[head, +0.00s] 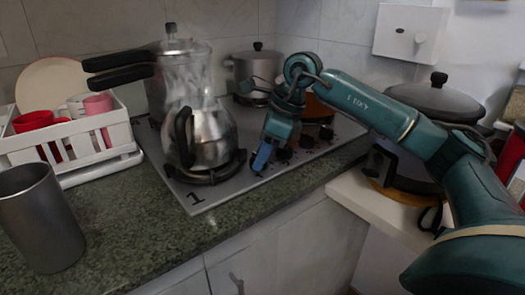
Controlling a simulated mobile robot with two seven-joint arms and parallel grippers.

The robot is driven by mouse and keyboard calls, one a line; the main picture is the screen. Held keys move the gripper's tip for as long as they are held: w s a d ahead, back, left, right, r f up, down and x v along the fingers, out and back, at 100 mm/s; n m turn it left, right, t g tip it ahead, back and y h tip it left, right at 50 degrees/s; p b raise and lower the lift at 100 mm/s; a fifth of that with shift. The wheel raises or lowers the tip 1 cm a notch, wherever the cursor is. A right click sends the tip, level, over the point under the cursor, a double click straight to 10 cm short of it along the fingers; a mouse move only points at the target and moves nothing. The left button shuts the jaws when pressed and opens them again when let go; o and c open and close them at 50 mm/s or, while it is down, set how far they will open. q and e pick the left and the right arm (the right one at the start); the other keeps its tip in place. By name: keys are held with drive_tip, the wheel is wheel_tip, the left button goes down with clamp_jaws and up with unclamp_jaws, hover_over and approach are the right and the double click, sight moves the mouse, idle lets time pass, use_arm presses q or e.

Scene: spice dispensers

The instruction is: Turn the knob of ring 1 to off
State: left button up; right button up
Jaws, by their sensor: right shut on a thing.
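The grey hob (215,192) is set into the green stone counter, with a black "1" printed at its front-left corner. A steaming metal kettle (212,135) stands on the front-left ring (190,174), nearest that number. A row of dark knobs runs along the hob's right side, and one knob (284,154) shows just right of my gripper. My right gripper (259,168) reaches down to the front end of this row, with its blue fingers shut on the front knob, which they mostly hide. The knob's pointer direction cannot be seen. My left gripper is out of view.
A tall steaming pot (180,62) and a lidded pot (254,70) stand behind the kettle. A white dish rack (70,142) with cups is at left, and a metal tumbler (40,218) is at front left. A large lidded pan (436,98) is at right.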

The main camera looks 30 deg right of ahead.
idle(0.3)
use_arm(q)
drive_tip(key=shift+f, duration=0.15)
use_arm(e)
drive_tip(key=o, duration=1)
use_arm(q)
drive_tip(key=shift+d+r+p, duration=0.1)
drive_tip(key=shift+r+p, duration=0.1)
drive_tip(key=shift+p, duration=0.8)
use_arm(e)
drive_tip(key=v, duration=1.3)
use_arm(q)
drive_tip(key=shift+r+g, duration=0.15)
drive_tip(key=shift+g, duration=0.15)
